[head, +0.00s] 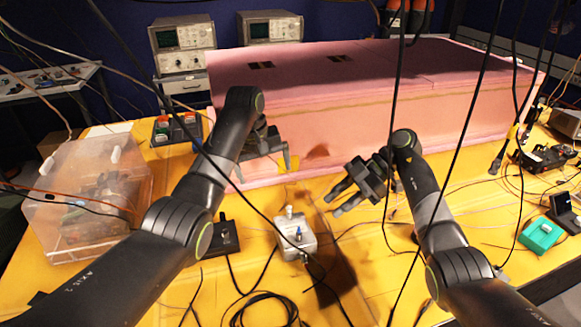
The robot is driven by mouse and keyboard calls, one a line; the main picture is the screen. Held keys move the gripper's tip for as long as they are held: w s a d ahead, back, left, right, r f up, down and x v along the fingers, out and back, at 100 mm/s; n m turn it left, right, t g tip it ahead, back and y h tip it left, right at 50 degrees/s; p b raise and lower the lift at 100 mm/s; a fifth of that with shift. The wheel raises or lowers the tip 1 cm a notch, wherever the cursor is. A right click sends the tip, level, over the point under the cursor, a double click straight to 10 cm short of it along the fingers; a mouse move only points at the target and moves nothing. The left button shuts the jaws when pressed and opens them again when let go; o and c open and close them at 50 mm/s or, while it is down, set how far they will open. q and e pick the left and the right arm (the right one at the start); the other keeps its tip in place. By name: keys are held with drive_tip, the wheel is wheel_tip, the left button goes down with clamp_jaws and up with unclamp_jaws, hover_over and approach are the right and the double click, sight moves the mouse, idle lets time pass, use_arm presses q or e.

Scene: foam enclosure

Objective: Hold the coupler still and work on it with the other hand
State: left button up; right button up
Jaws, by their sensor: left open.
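My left gripper (264,164) is open and empty in front of the pink foam enclosure, above and behind the box. My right gripper (333,204) is to the right of the box and apart from it. Its fingers point left and look parted, with nothing between them.
The pink foam enclosure (390,110) fills the back of the table (375,265). A clear plastic case (95,200) is at the left, and a black switch base (222,238) is left of the box. Black cables (265,305) lie in front. A green device (541,235) is at the right.

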use_arm(q)
wheel_tip(320, 180, up, 4)
drive_tip(key=g+y, duration=0.2)
hover_over(290, 216)
drive_tip(key=f, duration=1.7)
drive_tip(key=shift+w+f, duration=0.25)
drive_tip(key=shift+f, duration=0.05)
